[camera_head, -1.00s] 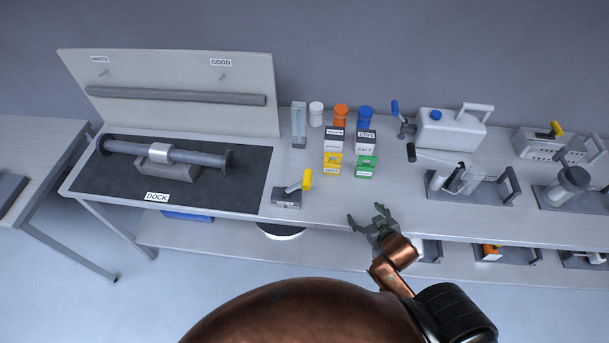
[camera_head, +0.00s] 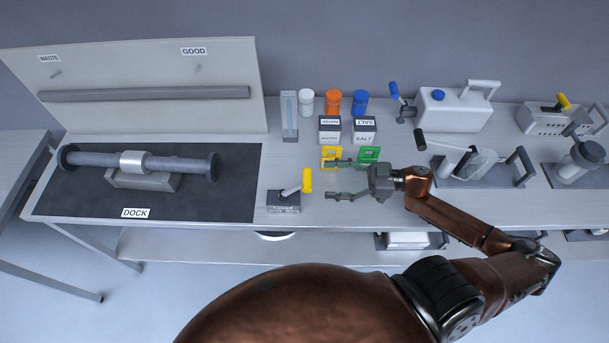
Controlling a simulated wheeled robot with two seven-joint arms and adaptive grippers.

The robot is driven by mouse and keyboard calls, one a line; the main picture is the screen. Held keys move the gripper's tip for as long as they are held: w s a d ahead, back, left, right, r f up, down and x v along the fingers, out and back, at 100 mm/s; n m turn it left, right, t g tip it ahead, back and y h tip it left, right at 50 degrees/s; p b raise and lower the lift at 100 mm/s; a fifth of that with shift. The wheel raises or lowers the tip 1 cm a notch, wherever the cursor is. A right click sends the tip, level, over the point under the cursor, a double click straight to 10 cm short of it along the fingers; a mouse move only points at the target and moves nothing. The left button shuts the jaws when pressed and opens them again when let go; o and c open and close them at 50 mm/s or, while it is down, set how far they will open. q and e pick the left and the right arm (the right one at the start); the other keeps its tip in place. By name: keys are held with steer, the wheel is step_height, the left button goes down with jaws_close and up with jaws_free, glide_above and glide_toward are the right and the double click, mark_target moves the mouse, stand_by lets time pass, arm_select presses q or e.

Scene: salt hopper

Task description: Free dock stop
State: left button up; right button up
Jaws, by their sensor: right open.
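A small grey block (camera_head: 283,207) with a tilted silver lever and a yellow handle (camera_head: 307,180) stands on the bench just right of the black DOCK mat (camera_head: 80,205); it looks like the dock stop. My right gripper (camera_head: 331,180) is open and empty, its fingers pointing left at the yellow handle, with a small gap between them. On the mat, a grey pipe (camera_head: 185,165) with a silver collar (camera_head: 133,161) lies across a grey cradle (camera_head: 142,181). My left gripper is not in view.
A yellow holder (camera_head: 331,152) and a green holder (camera_head: 370,153) stand close behind my right gripper, near the white SALT box (camera_head: 364,137). White, orange and blue jars stand behind. A lever device (camera_head: 450,160) is to the right. The bench's front edge is close.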

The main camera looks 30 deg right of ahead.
mark_target(307, 177)
steer(key=x, duration=0.7)
steer(key=shift+w+a, duration=0.15)
steer(key=shift+a, duration=0.05)
steer(key=shift+c, duration=0.4)
steer(key=shift+r, duration=0.1)
steer(key=c, duration=1.6)
